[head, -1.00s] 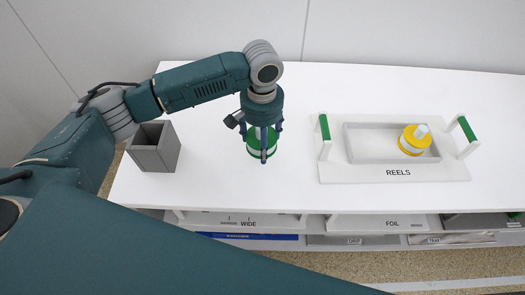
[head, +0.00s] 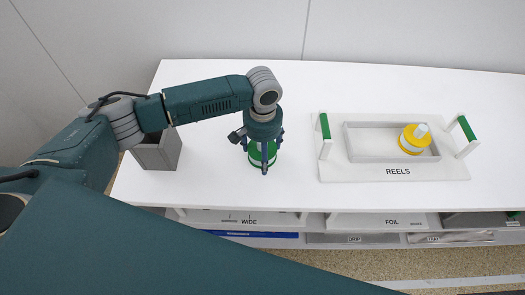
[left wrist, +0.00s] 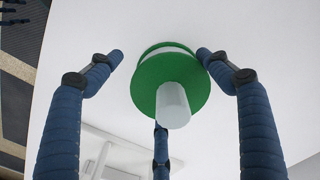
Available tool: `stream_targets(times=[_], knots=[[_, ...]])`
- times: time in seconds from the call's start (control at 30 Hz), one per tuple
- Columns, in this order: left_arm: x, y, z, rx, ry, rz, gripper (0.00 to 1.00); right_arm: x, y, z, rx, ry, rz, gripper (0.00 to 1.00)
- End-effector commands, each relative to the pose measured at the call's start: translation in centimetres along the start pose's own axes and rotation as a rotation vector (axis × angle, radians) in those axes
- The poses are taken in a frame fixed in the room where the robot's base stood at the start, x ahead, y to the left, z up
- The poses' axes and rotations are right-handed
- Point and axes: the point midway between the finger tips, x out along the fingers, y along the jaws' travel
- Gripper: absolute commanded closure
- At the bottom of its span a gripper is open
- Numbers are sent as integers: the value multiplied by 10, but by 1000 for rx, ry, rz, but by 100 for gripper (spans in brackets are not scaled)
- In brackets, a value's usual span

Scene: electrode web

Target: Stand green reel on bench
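The green reel (head: 256,157) has green flanges around a white middle. It appears upright on the white bench (head: 215,100), left of the tray. In the left wrist view the reel (left wrist: 150,85) shows its round green top and a pale grey stem pointing towards the camera. My left gripper (head: 264,168) is above and around it, fingers pointing down. Its three fingers are spread (left wrist: 160,75), with a visible gap at the left finger; the right fingertip is very close to the flange. The fingers partly hide the reel in the head view. My right gripper is not in view.
A white tray marked REELS (head: 335,172), with green-topped handles, holds a yellow reel (head: 408,146) at its right end. A grey open box (head: 158,153) stands at the bench's left. Labelled shelves lie below the front edge.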

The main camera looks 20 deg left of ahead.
Motion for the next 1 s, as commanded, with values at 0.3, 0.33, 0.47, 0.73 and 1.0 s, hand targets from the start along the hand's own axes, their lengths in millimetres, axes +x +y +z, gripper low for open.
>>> stream_targets(times=[0.3, 0.33, 0.47, 0.73, 1.0], knots=[[0, 0, 0, 0, 0, -1, 11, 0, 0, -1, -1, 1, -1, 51], [-1, 0, 0, 0, 0, -1, 11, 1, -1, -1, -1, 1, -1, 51], [-11, 0, -1, 1, 2, 1, 11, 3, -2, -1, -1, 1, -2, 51], [-66, 0, -2, 0, 5, 1, 11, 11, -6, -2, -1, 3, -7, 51], [-112, 0, -1, 0, 2, 0, 11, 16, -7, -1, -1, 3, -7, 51]])
